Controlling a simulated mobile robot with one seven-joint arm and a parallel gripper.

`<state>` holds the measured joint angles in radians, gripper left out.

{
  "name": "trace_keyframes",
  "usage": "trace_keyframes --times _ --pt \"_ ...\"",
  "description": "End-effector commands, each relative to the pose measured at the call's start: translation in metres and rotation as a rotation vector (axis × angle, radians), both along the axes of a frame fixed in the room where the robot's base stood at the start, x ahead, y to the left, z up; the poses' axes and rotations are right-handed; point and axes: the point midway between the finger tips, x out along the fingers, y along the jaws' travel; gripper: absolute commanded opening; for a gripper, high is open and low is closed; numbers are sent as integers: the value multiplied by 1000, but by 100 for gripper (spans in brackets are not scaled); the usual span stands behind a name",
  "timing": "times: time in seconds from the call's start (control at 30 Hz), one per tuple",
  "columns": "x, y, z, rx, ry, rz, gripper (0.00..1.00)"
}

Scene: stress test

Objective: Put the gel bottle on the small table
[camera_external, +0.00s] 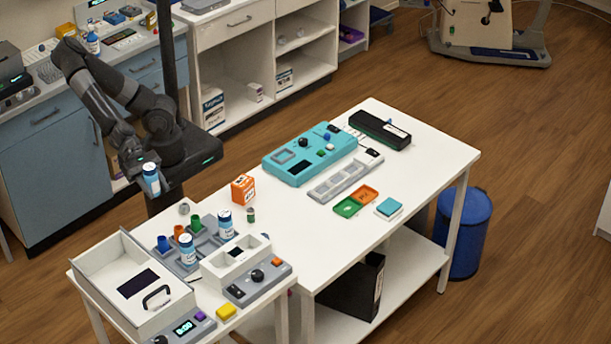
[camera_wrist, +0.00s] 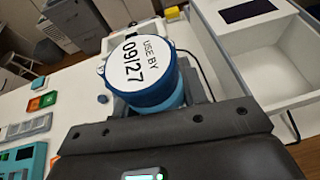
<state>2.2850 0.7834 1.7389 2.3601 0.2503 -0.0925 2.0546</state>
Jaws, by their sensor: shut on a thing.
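A white and blue bottle (camera_external: 151,182), which I take for the gel bottle, hangs upright in my gripper (camera_external: 147,168). In the wrist view the bottle (camera_wrist: 163,98) shows a blue cap with a white round label reading "USE BY 09/27". My gripper (camera_wrist: 158,104) is shut around its side. The bottle is in the air, left of the white tables. A smaller white table (camera_external: 101,316) stands at the front left, against a longer white table (camera_external: 310,235). Two similar white and blue bottles, one (camera_external: 187,251) and another (camera_external: 225,224), stand in a grey rack there.
The small table is crowded: an open white box (camera_external: 112,265), the grey rack (camera_external: 207,243), a white device (camera_external: 236,262), a grey control box (camera_external: 258,284). An orange box (camera_external: 243,189) and a teal device (camera_external: 310,155) stand on the long table. Its front middle is clear.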

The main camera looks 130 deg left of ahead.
Motion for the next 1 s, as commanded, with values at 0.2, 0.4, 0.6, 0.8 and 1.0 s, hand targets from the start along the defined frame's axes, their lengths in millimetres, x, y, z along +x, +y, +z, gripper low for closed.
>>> trace_keyframes --times 0.2,0.4,0.6,0.8,1.0 --pt "-60 -55 2 3 -3 -35 10" --pt "-103 -82 2 1 -1 -49 10" --pt "-121 -91 -12 4 0 -49 10" --pt "-121 -92 -40 4 0 -51 10" --pt "-110 -87 -56 1 2 -48 10"
